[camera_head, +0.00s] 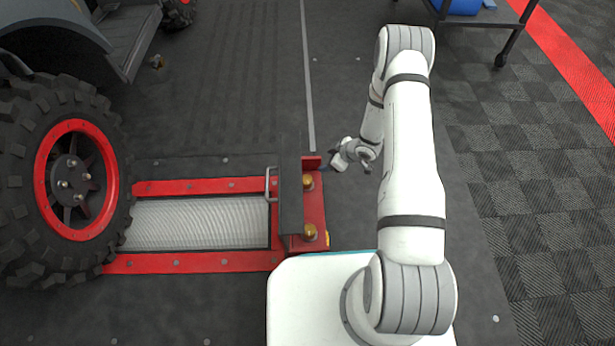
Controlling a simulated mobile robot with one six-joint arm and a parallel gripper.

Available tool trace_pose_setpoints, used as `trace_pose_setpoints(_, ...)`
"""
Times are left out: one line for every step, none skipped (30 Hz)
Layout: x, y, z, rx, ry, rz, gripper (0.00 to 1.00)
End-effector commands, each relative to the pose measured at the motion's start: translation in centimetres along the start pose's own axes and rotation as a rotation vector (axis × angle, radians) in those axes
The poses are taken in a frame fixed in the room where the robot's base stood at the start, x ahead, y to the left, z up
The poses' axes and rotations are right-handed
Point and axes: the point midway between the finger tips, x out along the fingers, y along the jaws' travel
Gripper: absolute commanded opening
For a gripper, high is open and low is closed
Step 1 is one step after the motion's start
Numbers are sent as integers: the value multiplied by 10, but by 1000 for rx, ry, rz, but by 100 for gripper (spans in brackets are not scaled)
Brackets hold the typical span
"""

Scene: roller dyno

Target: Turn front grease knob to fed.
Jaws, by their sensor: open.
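Two brass-coloured knobs sit on the red bracket (315,208) at the right end of the roller bed. One is the far knob (308,182) and the other is the near knob (310,232). I cannot tell from this view which is the front grease knob, and no fed marking is legible. My gripper (328,168) is open, beside the bracket's far right corner, a little beyond and right of the far knob. It appears apart from both knobs. Its fingertips are small here, and a bit of blue shows near them.
The ribbed roller (200,222) lies in a red frame with a metal handle (270,185) and a dark upright plate (291,200) beside the knobs. A large tyre (110,140) stands at left. A cart (470,18) is at the back right. Floor right of my arm is clear.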

Motion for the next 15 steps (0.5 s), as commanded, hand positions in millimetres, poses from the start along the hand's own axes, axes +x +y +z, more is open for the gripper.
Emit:
trace_pose_setpoints(12, -13, 8, -5, 29, -35, 65)
trace_pose_setpoints(17, -19, 10, -10, 47, -53, 65)
trace_pose_setpoints(23, -27, 13, -15, 68, -74, 65)
trace_pose_setpoints(26, -32, 15, -18, 82, -87, 65)
trace_pose_setpoints(30, -36, 17, -20, 94, -100, 65)
trace_pose_setpoints(33, -41, 18, -24, 108, -112, 65)
trace_pose_setpoints(35, -44, 19, -25, 117, -120, 65)
trace_pose_setpoints(36, -47, 20, -26, 124, -126, 65)
trace_pose_setpoints(39, -49, 21, -28, 130, -133, 65)
trace_pose_setpoints(41, -51, 21, -29, 134, -136, 65)
trace_pose_setpoints(44, -52, 21, -30, 136, -139, 65)
trace_pose_setpoints(48, -53, 22, -30, 138, -141, 65)
trace_pose_setpoints(52, -54, 21, -30, 138, -141, 65)
trace_pose_setpoints(57, -55, 21, -31, 138, -141, 65)
trace_pose_setpoints(64, -56, 20, -32, 138, -141, 65)
